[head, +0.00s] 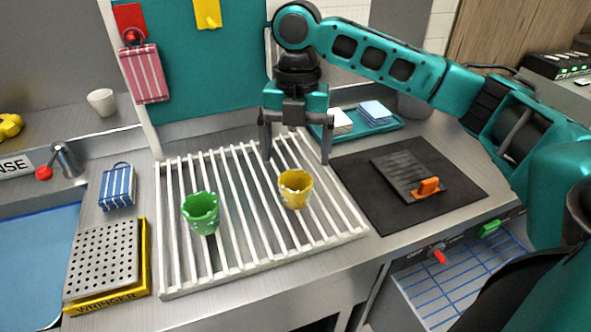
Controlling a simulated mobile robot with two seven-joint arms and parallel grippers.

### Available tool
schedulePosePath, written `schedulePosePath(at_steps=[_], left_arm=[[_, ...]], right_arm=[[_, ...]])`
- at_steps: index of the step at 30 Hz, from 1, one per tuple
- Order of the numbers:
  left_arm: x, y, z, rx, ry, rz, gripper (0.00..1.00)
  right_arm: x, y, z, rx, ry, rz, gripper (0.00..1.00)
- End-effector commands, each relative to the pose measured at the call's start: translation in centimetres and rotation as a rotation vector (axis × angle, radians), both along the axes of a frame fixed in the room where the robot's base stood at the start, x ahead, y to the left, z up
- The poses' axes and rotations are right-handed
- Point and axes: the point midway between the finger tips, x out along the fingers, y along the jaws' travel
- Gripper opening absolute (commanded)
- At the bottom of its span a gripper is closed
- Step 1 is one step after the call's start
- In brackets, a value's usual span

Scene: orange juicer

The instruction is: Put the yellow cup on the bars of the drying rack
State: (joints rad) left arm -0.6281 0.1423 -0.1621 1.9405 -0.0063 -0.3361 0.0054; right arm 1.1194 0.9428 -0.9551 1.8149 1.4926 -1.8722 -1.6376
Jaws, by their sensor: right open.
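The yellow cup (295,190) stands upright on the white bars of the drying rack (170,283), right of the middle. A green cup (201,213) also stands upright on the bars, to its left. My right gripper (297,158) is above and behind the yellow cup, pointing down. Its two fingers are spread wide and nothing is between them. It appears apart from the cup. My left gripper is not in view.
A black mat (440,200) with a dark orange-handled griddle (400,172) lies right of the rack. A teal tray (385,128) with folded cloths is behind. A yellow wringer (140,270) and sink are left. A white cup (102,102) stands at the back left.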

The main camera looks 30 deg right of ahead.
Motion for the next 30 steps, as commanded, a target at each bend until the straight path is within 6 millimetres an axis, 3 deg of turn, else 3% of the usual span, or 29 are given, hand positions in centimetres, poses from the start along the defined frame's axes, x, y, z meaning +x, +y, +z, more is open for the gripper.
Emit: schedulePosePath(at_steps=[3,9,30], left_arm=[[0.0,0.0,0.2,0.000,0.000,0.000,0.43],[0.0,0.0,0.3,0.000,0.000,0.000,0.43],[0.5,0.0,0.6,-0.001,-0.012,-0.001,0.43]], right_arm=[[0.3,-0.1,2.0,0.001,-0.002,0.000,0.93],[0.3,-0.2,3.4,0.001,0.000,0.000,0.93],[0.3,-0.3,3.4,0.001,0.001,0.000,0.93]])
